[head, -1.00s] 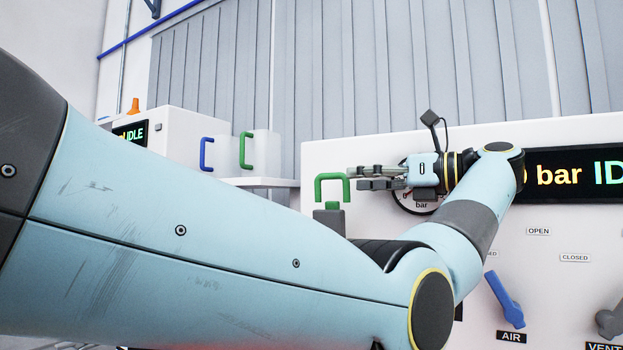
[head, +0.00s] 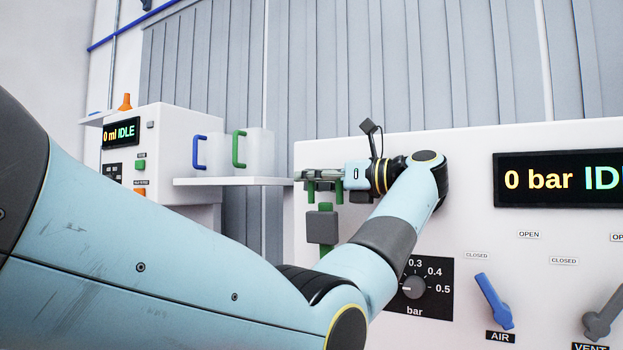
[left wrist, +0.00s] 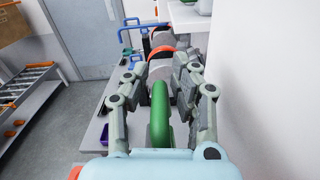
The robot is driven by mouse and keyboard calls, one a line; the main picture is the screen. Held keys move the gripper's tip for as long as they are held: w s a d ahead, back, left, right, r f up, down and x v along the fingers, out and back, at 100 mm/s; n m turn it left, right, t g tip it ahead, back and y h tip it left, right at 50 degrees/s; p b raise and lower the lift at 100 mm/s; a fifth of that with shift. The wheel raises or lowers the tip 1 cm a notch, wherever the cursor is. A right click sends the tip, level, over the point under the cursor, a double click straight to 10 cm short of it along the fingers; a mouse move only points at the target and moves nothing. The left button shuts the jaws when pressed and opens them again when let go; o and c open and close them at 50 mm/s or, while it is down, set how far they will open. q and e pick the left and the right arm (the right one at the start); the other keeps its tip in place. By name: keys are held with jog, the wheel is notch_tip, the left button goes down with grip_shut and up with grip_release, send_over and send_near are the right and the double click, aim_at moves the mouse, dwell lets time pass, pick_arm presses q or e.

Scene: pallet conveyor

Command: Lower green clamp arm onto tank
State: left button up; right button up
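The green clamp arm (head: 311,190) has a U-shaped handle above a grey block (head: 322,226) at the left edge of the white panel. My left gripper (head: 306,178) is at this handle and partly covers it in the head view. In the left wrist view the green handle (left wrist: 160,112) runs between the fingers of my left gripper (left wrist: 160,64), with gaps on both sides. The gripper is open around it, not closed on it. A rounded grey body lies beyond the fingers, but I cannot tell if it is the tank. My right gripper is out of view.
The white panel (head: 465,225) carries a dial (head: 414,287), a blue AIR lever (head: 492,300) and a grey VENT lever (head: 603,313). A shelf (head: 235,181) at the back left holds jugs with blue and green handles. Blue handles (left wrist: 137,52) lie ahead in the wrist view.

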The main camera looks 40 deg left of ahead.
pick_arm(q)
grip_shut()
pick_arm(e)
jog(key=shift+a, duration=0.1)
pick_arm(q)
jog(key=shift+a+f, duration=0.1)
jog(key=shift+a, duration=0.05)
jog(key=shift+s, duration=0.15)
jog(key=s+d+f+n+b, duration=0.1)
jog(key=s+f+n+b, duration=0.1)
jog(key=s+b, duration=0.4)
jog(key=s+d+f+n+b, duration=0.2)
jog(key=s+b, duration=0.4)
jog(key=s, duration=0.3)
jog(key=shift+d+f+n, duration=0.3)
jog(key=shift+f+n, duration=0.3)
jog(key=shift+n, duration=0.2)
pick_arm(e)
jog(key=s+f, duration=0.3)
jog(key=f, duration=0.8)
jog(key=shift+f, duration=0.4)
